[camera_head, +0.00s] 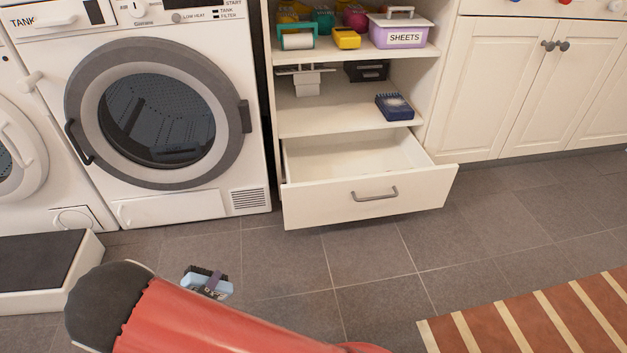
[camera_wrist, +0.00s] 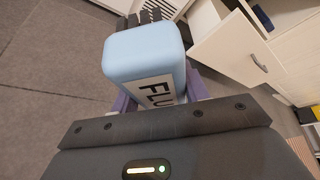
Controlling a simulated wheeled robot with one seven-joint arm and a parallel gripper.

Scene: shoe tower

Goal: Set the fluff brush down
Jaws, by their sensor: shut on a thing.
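The fluff brush (camera_head: 205,286) is a light blue block with dark bristles. The brush is held in front of the dryer, apart from the drawer. My red arm hides part of the floor below it.
An open, empty-looking drawer (camera_head: 345,203) juts out under a shelf unit (camera_head: 330,122). The shelves hold a purple SHEETS box (camera_head: 401,33), a dark blue box (camera_head: 394,107) and other items. A dryer (camera_head: 180,198), a low dark-topped step (camera_head: 40,265) and a striped rug (camera_head: 540,320) surround clear tiled floor.

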